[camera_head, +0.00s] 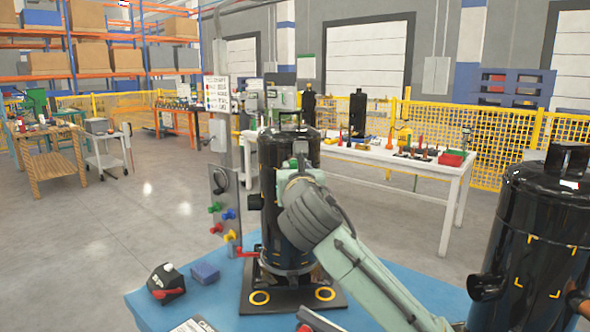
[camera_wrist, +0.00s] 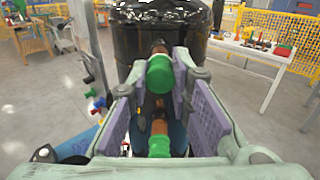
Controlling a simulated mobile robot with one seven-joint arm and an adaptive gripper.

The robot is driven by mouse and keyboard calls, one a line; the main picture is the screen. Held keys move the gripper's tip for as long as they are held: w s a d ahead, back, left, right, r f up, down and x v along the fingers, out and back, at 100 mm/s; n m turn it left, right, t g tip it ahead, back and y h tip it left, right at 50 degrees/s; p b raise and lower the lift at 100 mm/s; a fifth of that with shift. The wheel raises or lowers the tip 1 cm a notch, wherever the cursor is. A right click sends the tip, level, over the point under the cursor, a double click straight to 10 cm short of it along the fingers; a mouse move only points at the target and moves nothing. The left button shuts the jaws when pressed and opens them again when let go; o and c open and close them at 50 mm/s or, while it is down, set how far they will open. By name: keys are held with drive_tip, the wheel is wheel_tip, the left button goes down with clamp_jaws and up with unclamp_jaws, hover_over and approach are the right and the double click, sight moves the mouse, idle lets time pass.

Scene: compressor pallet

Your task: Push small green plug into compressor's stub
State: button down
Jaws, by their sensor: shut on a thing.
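The compressor (camera_head: 283,215) is a black cylinder standing upright on a dark base plate on the blue pallet. It also fills the top middle of the wrist view (camera_wrist: 155,35). My gripper (camera_wrist: 163,72) is in front of it, with its fingers on either side of a small green plug (camera_wrist: 160,76) and shut on it. A copper stub (camera_wrist: 160,47) shows directly behind the plug; whether the plug is seated in it I cannot tell. A second green piece (camera_wrist: 158,146) with a copper tube above it shows lower down. In the head view my arm hides the plug and stub.
A panel with coloured plugs (camera_head: 221,205) stands left of the compressor. Another black compressor (camera_head: 530,240) stands close on the right. A white table (camera_head: 455,176) is behind.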

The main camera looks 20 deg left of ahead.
drive_tip(key=shift+w, duration=0.15)
drive_tip(key=c, duration=1.4)
unclamp_jaws()
